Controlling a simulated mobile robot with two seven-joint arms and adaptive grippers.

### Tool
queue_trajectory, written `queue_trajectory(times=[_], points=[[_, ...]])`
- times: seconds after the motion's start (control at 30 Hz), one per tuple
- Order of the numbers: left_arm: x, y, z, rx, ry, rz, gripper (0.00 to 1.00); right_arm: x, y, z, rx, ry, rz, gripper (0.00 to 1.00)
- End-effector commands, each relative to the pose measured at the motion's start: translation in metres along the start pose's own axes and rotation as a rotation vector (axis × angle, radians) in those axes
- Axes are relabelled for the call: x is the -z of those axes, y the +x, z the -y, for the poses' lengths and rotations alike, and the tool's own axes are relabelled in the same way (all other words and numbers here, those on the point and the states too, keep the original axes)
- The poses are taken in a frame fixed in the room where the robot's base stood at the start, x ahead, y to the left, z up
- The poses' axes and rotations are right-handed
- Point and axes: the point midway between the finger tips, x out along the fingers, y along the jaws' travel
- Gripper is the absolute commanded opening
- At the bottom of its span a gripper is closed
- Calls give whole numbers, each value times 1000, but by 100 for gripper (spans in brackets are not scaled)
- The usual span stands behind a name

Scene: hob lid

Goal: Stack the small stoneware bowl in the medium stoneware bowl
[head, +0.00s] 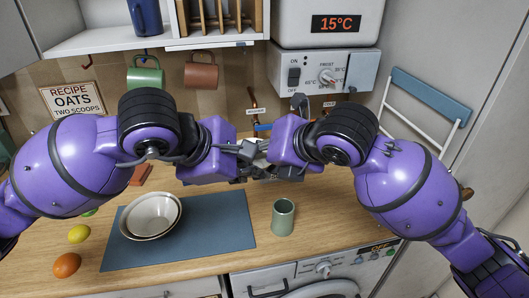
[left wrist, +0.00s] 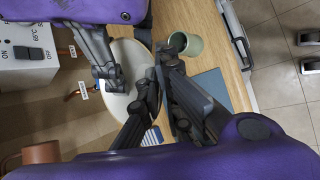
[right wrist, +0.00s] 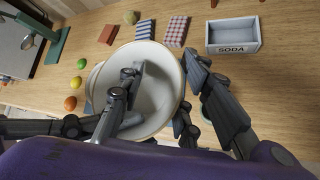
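A cream stoneware bowl, which I take to be the small one, hangs between my grippers. It shows in the left wrist view (left wrist: 122,52) and the right wrist view (right wrist: 155,62), mostly hidden in the head view. My left gripper (left wrist: 162,72) appears closed over one side of its rim. My right gripper (right wrist: 187,98) appears closed over the opposite side. On the blue mat (head: 220,220) sits a wider stoneware bowl (head: 152,213); its doubled rim suggests two nested bowls, the medium one likely the inner. It is left of and below my grippers.
Mugs hang from the shelf behind. A soda tray (right wrist: 233,36) and folded cloths lie on the worktop.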

Motion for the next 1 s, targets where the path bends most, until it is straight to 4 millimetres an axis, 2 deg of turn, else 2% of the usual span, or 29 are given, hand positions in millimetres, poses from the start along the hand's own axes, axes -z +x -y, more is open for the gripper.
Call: queue_trajectory(times=[0.03,0.2,0.3,0.4,0.5,0.83,1.0], points=[[0,0,0,-2,1,1,0,0,0,0,0,0,0,21],[0,0,0,-1,0,1,0,0,-1,-1,-3,-1,1,0],[-1,0,0,0,0,2,0,0,-1,-3,-7,-1,0,0],[-1,0,0,1,0,3,16,0,-1,-4,-11,-1,1,0],[-1,0,1,3,1,3,27,0,-2,-4,-11,-1,2,0],[-1,-2,1,1,1,3,27,-1,-1,-3,-7,-1,2,0],[0,-23,-1,-3,3,2,27,-1,-1,-2,-4,0,2,0]])
